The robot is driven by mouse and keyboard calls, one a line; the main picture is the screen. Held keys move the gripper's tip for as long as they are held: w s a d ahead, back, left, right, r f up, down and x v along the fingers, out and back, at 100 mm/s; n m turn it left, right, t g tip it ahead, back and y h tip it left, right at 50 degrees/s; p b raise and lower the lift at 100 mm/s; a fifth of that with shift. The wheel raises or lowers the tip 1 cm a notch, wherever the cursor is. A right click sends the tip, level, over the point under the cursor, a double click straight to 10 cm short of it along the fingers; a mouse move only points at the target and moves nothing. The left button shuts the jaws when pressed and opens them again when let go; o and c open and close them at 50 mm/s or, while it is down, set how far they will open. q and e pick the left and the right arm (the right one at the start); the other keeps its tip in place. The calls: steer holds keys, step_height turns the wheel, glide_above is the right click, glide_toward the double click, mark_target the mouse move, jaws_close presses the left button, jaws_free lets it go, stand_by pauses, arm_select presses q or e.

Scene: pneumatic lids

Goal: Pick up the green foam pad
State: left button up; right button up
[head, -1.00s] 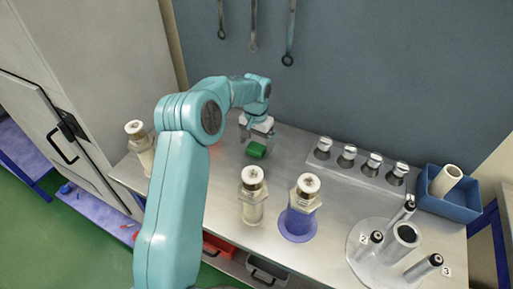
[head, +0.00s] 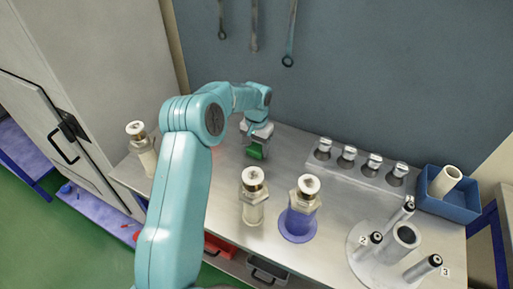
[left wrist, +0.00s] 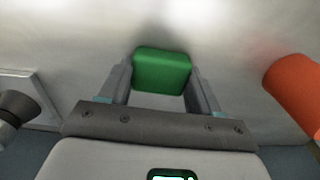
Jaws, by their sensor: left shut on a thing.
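The green foam pad (head: 255,152) is a small green block near the back of the steel bench in the head view. My left gripper (head: 256,147) is over it, with its fingers down at the pad's sides. In the left wrist view the pad (left wrist: 162,71) sits between the two fingers of the left gripper (left wrist: 162,82), which are shut on it. The head view does not clearly show whether the pad touches the bench. My right gripper is in neither view.
White bottle-like canisters stand on the bench: one at left (head: 141,146), one in the middle (head: 253,195), one on a blue base (head: 300,206). Metal knobs (head: 348,157) and a blue bin (head: 450,206) are at right. An orange cylinder (left wrist: 294,88) lies beside the gripper.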

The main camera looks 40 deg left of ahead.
arm_select(q)
step_height(320, 180, up, 12)
steer(key=b, duration=0.1)
step_height(320, 180, up, 8)
steer(key=p, duration=0.1)
glide_above(257, 147)
steer(key=shift+o, duration=0.4)
